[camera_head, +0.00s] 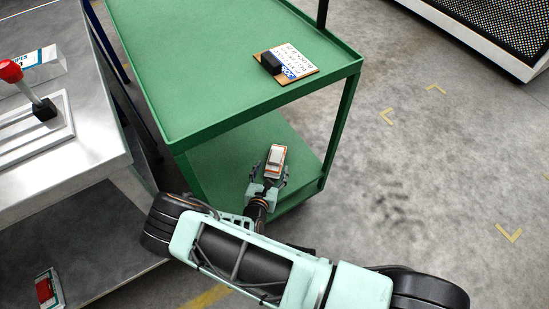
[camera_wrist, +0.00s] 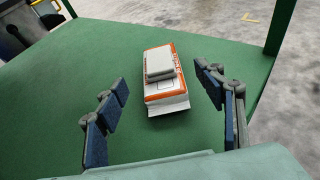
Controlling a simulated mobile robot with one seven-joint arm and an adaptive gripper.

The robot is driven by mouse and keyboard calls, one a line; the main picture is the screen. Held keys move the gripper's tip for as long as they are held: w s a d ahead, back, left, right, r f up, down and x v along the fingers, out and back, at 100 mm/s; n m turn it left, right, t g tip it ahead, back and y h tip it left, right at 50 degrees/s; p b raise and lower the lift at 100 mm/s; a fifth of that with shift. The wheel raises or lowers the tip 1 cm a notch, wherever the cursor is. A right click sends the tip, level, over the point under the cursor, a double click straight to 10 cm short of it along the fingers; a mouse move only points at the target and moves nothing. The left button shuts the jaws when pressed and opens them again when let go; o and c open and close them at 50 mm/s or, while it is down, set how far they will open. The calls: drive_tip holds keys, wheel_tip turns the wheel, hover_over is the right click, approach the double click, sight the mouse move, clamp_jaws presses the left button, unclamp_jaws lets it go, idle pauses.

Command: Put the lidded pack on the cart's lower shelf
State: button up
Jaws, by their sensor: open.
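The lidded pack (camera_wrist: 163,88) is white with orange edges and a grey lid on top. In the wrist view it rests on the green lower shelf (camera_wrist: 130,38) of the cart, between my open fingers with a gap on each side. In the head view the pack (camera_head: 276,158) shows just beyond my gripper (camera_head: 268,178), above the lower shelf (camera_head: 225,150). My gripper (camera_wrist: 163,105) is open, its blue-padded fingers spread to the left and right of the pack and not touching it.
The cart's green top shelf (camera_head: 200,60) overhangs part of the lower shelf and carries a small board (camera_head: 285,76) with a black block. A cart post (camera_wrist: 281,25) stands at the right. A metal table (camera_head: 85,150) with a red-knobbed lever (camera_head: 25,85) is at the left. Floor at right is clear.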

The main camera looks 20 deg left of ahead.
drive_tip(key=p+v, duration=0.1)
drive_tip(key=v, duration=0.3)
drive_tip(key=shift+s, duration=0.1)
idle(0.4)
